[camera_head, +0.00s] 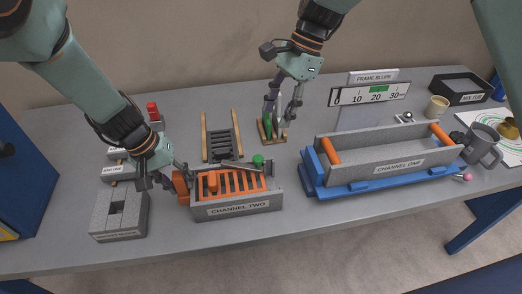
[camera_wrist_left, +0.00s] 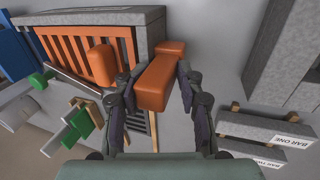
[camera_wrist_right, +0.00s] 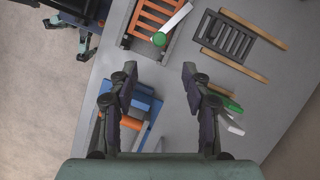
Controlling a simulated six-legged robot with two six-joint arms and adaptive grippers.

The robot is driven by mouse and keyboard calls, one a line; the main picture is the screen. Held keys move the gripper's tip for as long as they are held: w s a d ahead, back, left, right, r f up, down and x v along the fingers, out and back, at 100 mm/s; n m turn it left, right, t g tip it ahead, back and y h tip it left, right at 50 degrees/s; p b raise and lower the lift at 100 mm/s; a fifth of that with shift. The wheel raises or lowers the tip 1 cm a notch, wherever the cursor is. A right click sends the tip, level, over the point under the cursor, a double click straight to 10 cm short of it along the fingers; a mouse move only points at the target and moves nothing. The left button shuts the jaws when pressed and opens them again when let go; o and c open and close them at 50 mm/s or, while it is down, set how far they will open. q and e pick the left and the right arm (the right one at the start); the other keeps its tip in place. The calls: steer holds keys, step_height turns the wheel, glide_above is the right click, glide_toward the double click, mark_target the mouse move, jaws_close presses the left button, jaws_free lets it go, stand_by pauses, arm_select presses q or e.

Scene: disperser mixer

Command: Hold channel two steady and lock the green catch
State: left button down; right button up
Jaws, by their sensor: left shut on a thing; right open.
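Channel two (camera_head: 237,208) is a grey trough with an orange grate on the table, left of centre. My left gripper (camera_head: 164,182) is at its left end. In the left wrist view its fingers are shut on the orange end handle (camera_wrist_left: 157,82). A green knob (camera_head: 258,160) sits at the end of a pale lever across the channel's far right side. The lever and green knob (camera_wrist_right: 159,39) also show in the right wrist view. I cannot tell whether this catch is locked. My right gripper (camera_head: 284,108) is open and empty, over the small wooden rack behind the channel.
The small rack (camera_head: 266,139) holds a green piece and a white piece. Channel one (camera_head: 398,165) sits in a blue cradle (camera_head: 390,185) at right. A grey block (camera_head: 119,222) is at left. A slatted grey plate (camera_head: 221,145) lies between wooden strips behind channel two.

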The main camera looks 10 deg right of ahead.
mark_target(259, 157)
steer(key=x, duration=1.2)
steer(key=shift+c, duration=0.4)
jaws_close()
